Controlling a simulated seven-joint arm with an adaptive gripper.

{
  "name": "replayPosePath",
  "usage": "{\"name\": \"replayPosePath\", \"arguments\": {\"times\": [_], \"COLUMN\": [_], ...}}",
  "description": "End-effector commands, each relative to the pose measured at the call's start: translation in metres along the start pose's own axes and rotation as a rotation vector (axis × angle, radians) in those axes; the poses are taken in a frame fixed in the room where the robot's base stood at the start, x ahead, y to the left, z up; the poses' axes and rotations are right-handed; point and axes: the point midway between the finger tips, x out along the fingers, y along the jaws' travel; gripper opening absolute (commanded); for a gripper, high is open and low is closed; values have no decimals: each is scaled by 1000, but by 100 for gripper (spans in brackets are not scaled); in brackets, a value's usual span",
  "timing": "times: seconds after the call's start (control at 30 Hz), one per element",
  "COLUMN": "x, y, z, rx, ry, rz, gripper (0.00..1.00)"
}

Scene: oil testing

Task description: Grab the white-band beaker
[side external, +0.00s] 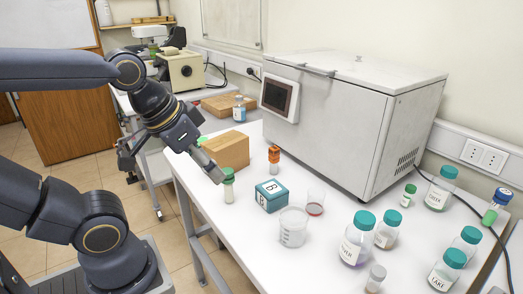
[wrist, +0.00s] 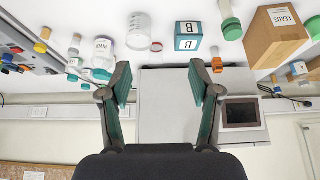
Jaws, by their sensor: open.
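The likely white-band beaker is the larger clear beaker (side external: 293,227) with pale markings, upright near the front edge of the white table. It also shows in the wrist view (wrist: 138,30), past the fingertips and left of centre. A smaller beaker (side external: 316,204) with red at its bottom stands just behind it; it shows in the wrist view too (wrist: 157,46). My gripper (wrist: 159,80) is open, with nothing between its fingers. In the side view it hangs to the left of the beakers, and one finger overlaps a green-capped vial there.
A teal box marked B (side external: 271,195) stands left of the beakers, beside the green-capped vial (side external: 228,186) and an orange bottle (side external: 274,159). A cardboard box (side external: 226,150) is behind the vial. Several green-capped bottles crowd the right. A large white machine (side external: 350,125) fills the back.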

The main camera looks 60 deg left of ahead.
Motion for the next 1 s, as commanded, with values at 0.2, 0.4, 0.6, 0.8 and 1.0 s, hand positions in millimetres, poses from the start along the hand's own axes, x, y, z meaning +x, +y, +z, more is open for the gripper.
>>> {"name": "replayPosePath", "arguments": {"times": [0.2, 0.4, 0.6, 0.8, 1.0], "x": [0, 0, 0, -16, 9], "y": [0, 0, 0, 2, 17], "z": [0, 0, 1, -34, -99], "rx": [0, 0, -1, 3, 44], "ry": [0, 0, -3, -22, -181], "rz": [0, 0, 0, 3, 21], "gripper": [89, 99, 99, 99, 99]}}
